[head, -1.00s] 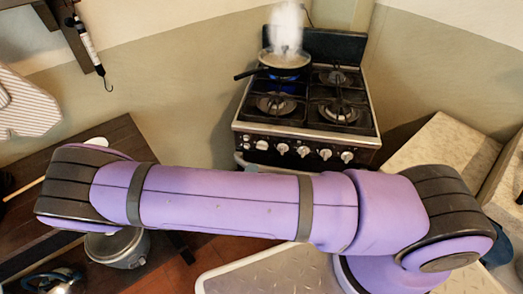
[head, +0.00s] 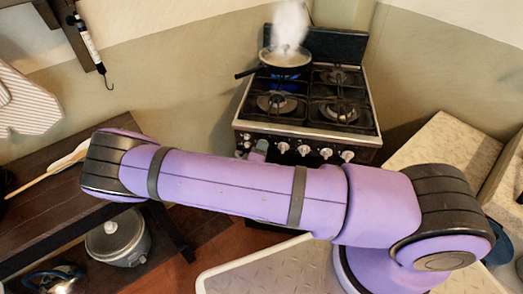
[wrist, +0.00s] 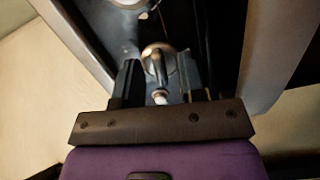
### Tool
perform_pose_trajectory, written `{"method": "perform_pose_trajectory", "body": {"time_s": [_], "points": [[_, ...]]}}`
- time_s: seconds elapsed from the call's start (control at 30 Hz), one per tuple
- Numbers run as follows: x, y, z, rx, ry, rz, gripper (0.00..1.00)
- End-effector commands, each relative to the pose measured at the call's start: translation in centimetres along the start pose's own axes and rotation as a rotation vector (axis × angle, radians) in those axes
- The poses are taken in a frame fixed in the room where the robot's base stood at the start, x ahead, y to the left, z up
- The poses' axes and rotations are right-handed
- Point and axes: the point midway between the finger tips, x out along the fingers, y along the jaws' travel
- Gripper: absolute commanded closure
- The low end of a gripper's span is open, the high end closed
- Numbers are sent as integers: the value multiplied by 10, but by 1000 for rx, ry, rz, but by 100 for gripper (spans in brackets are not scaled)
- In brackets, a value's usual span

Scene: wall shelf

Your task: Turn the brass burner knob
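The stove (head: 310,105) stands at the back with a row of knobs along its front edge. In the wrist view, a rounded metallic knob with a brassy sheen (wrist: 156,54) sits between the two dark fingers of my gripper (wrist: 158,76). The fingers are apart, one on each side of the knob; a narrow gap seems to show, but I cannot tell if either touches it. In the head view, a greyish part of my gripper (head: 258,151) shows at the left of the knob row. My purple arm hides the rest of it.
A steaming pan (head: 285,58) sits on the back left burner over a blue flame. A pale counter (head: 440,150) is right of the stove.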

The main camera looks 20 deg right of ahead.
Motion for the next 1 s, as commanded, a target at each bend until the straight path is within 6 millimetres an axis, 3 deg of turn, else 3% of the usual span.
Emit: {"method": "perform_pose_trajectory", "body": {"time_s": [0.13,0.3,0.67,1.0], "points": [[0,0,0,0,0,0,63],[0,0,0,0,0,0,100],[0,0,0,26,-1,-4,100],[0,0,0,224,-2,-29,100]]}}
